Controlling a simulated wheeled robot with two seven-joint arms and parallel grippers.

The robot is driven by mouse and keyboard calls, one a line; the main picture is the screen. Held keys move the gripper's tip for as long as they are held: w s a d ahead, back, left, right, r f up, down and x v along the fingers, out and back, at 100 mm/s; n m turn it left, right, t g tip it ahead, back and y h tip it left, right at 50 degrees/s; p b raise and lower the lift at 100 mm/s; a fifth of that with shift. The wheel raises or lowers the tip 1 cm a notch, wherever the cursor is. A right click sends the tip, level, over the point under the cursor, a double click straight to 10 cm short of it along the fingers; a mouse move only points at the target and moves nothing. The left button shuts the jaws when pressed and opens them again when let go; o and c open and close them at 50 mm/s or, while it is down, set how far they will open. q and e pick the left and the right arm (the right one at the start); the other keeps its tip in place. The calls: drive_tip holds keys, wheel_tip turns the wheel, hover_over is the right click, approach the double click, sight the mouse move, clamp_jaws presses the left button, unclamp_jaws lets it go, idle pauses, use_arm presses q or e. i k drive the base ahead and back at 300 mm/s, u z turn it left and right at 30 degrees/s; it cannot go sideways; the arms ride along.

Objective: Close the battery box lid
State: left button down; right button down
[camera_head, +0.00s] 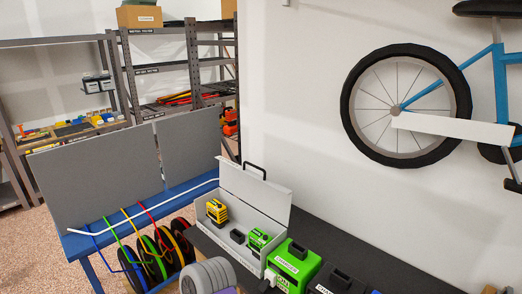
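The battery box (215,232) is a pale grey metal case on the dark counter at lower centre. Its lid (255,190) stands open and roughly upright along the back edge. A black handle (254,168) is on the lid's top edge. Inside the box are a yellow battery (217,211), a dark block (238,237) and a green battery (258,239). The box's front right corner is partly hidden by a green charger. Neither of my grippers can be made out in this view.
The green charger (293,267) and a dark charger (338,281) stand right of the box. Cable spools (158,255) hang by the blue bench (130,218) at left. A grey ribbed object (210,276) is in front. Counter behind the chargers (370,257) is clear.

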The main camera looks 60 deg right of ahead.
sight(273, 199)
drive_tip(key=z, duration=0.75)
drive_tip(key=i, duration=1.2)
drive_tip(key=z, duration=0.8)
